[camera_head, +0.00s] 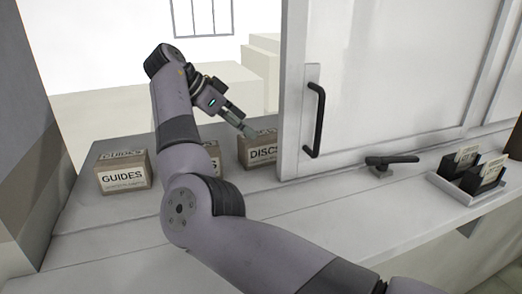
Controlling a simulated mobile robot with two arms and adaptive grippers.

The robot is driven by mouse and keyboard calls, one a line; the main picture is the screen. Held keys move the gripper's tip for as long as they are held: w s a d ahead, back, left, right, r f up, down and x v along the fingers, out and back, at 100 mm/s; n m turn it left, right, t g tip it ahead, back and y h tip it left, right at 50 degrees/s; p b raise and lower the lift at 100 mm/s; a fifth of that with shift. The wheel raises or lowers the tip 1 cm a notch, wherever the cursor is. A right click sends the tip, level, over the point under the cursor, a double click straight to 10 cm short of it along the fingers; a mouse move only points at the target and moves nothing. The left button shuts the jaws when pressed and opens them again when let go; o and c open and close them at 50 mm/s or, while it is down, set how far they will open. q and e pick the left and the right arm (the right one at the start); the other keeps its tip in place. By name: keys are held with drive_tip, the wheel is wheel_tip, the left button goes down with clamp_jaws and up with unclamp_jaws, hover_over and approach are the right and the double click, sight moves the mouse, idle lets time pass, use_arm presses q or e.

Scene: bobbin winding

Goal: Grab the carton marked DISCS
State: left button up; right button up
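The carton marked DISCS (258,153) stands upright on the white sill in the middle of the view, beside the edge of a white sliding panel. The panel hides its right part. My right arm comes in from the lower right and bends back over the sill. My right gripper (250,132) points down and right, with its fingertips at the top of the DISCS carton. I cannot tell whether the fingers touch the carton or how far apart they are. My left gripper is not in view.
A carton marked GUIDES (123,178) stands to the left. Another carton (215,162) is mostly hidden behind my arm. The white panel (380,70) with a black handle (317,120) covers the right. A black latch (390,161) and a tray of cards (466,193) are in front.

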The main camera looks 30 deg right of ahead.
sight(260, 135)
drive_tip(key=shift+s+d+f, duration=0.15)
drive_tip(key=shift+d+f, duration=0.05)
drive_tip(key=shift+d, duration=0.05)
drive_tip(key=shift+s+d+f+p, duration=0.2)
drive_tip(key=shift+d+p, duration=0.1)
drive_tip(key=p+x, duration=0.2)
drive_tip(key=x, duration=0.2)
drive_tip(key=shift+s+d+p, duration=0.15)
drive_tip(key=shift+s+p, duration=0.05)
drive_tip(key=shift+p, duration=0.1)
drive_tip(key=shift+s+d+f, duration=0.1)
drive_tip(key=shift+d+f, duration=0.15)
drive_tip(key=shift+a, duration=0.1)
drive_tip(key=shift+c, duration=0.2)
drive_tip(key=shift+c, duration=0.8)
drive_tip(key=c, duration=1.1)
drive_tip(key=shift+r, duration=0.1)
drive_tip(key=shift+c, duration=0.2)
